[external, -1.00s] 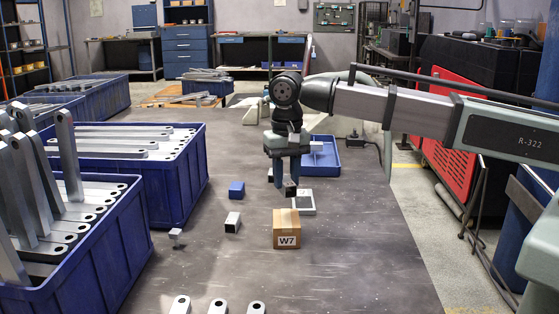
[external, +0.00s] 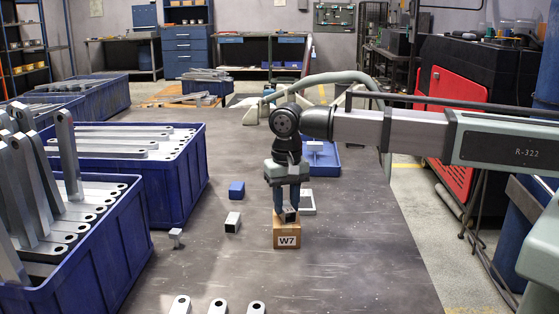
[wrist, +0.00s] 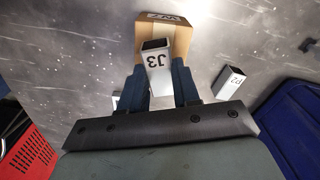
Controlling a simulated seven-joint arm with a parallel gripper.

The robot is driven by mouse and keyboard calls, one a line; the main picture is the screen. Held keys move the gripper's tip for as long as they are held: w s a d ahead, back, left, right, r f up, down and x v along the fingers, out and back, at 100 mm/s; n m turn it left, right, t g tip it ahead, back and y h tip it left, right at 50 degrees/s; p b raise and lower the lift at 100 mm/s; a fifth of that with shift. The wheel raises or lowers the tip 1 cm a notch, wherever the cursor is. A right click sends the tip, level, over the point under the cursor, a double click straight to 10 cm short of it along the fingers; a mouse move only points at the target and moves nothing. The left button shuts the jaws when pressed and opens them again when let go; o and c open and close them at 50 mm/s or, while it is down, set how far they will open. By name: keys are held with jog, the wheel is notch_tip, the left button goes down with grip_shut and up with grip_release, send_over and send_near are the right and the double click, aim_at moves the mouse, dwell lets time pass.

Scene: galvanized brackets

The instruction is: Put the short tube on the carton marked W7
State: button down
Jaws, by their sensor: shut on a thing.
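The carton (external: 286,240) marked W7 stands upright on the dark table in the external view. Its top also shows in the wrist view (wrist: 188,37). My gripper (external: 287,210) is directly above it, pointing down. The gripper is shut on a short square tube (external: 291,216), pale with a dark open end. In the wrist view this tube (wrist: 158,67) is marked J3 and sits between the blue fingers, over the carton. I cannot tell whether the tube touches the carton's top.
A white-topped object (external: 308,202) is behind the carton. Blue bins of brackets (external: 128,245) line the left. Table right of the carton is clear.

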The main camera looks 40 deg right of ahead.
aim_at(286, 207)
jog(key=c, duration=0.8)
grip_release()
jog(key=shift+f, duration=0.1)
notch_tip(286, 207, up, 12)
jog(key=shift+r, duration=0.2)
